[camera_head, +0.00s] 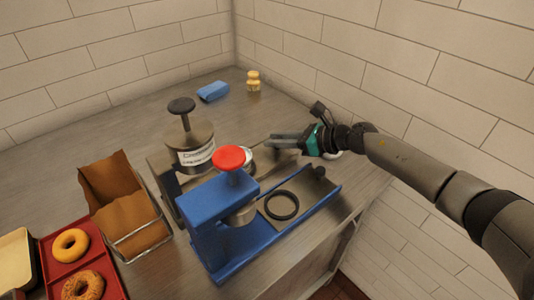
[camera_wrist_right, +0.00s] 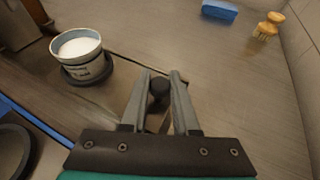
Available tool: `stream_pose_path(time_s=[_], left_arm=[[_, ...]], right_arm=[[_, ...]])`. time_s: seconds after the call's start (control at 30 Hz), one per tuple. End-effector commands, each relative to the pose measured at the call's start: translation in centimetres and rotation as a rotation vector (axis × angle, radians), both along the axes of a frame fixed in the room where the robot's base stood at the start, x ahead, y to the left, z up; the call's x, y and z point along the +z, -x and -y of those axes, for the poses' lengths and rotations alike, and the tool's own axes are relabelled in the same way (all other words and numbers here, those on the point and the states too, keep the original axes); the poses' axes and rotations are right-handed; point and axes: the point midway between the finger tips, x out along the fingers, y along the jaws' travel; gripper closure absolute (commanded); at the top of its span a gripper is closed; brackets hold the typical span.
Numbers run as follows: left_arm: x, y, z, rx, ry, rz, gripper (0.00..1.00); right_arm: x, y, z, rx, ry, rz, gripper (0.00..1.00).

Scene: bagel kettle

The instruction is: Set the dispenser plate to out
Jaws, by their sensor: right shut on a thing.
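The dispenser (camera_head: 192,145) stands on the counter, a grey labelled container with a black top knob. Its flat dark plate (camera_wrist_right: 125,75) runs out under a small cup of white content (camera_wrist_right: 80,50), which sits in a black ring. The cup is mostly hidden behind the red knob in the head view. My right gripper (camera_head: 274,140) is low at the plate's right end. In the right wrist view its fingers (camera_wrist_right: 160,80) are shut on a black knob (camera_wrist_right: 159,88) at that end. My left gripper is not in view.
A blue press (camera_head: 205,215) with a red knob (camera_head: 229,157) and a ringed plate (camera_head: 300,205) stands in front. A basket (camera_head: 135,220) and a red tray with bagels (camera_head: 63,268) are at left. A blue sponge (camera_head: 213,91) and brush (camera_head: 253,80) lie at the back.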

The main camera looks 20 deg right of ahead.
Motion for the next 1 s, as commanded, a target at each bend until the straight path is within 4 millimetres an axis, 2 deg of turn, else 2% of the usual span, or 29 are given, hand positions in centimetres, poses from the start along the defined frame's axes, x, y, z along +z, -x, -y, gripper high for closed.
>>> stream_pose_path(time_s=[0.1,0.47,0.5,0.7,0.77,1.0], left_arm=[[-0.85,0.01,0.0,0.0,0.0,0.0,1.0],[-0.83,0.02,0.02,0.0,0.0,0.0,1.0],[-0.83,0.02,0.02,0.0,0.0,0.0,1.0],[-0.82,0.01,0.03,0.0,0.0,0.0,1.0],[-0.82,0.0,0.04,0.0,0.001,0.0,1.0],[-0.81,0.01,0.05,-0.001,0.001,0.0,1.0]], right_arm=[[-0.26,-0.22,0.68,0.0,0.001,-0.001,1.0],[0.01,-0.37,1.12,-0.006,0.003,0.0,1.0],[0.02,-0.38,1.16,-0.006,0.003,0.0,0.69],[0.05,-0.37,1.07,-0.005,0.002,0.001,0.47],[0.05,-0.35,1.02,-0.004,0.002,0.0,0.43],[0.06,-0.25,0.94,-0.001,0.001,0.0,0.43]])
